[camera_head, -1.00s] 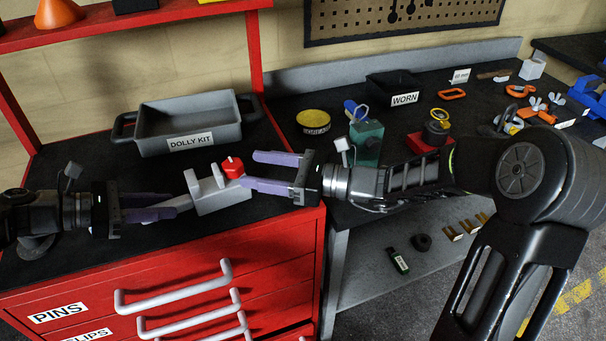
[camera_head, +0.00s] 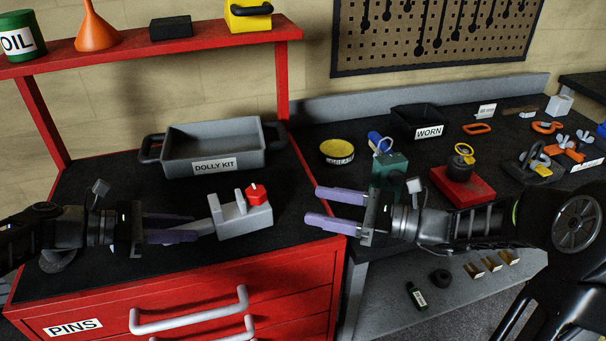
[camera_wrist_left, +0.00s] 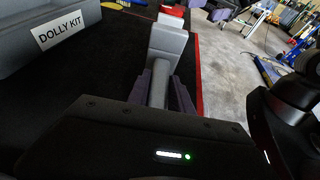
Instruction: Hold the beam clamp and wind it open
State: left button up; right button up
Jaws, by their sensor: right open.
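The beam clamp (camera_head: 243,219) is a grey block with an upright jaw, a red knob (camera_head: 256,194) at its right end and a grey bar at its left. It is over the black top of the red cabinet; I cannot tell if it touches it. My left gripper (camera_head: 184,228) has its purple fingers on both sides of the bar, shut on it. The left wrist view shows the bar (camera_wrist_left: 158,85) between the fingers, with the grey jaw and red knob beyond. My right gripper (camera_head: 325,208) is open and empty, to the right of the knob and apart from it.
A grey DOLLY KIT tray (camera_head: 214,149) stands behind the clamp. A yellow tin (camera_head: 337,152), a green block (camera_head: 390,170) and a red block (camera_head: 462,186) stand on the bench near my right arm. A red shelf (camera_head: 150,43) runs above the back left.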

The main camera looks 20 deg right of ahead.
pick_arm(q)
jog(key=o, duration=0.5)
jog(key=shift+a, duration=0.1)
jog(key=v, duration=1.2)
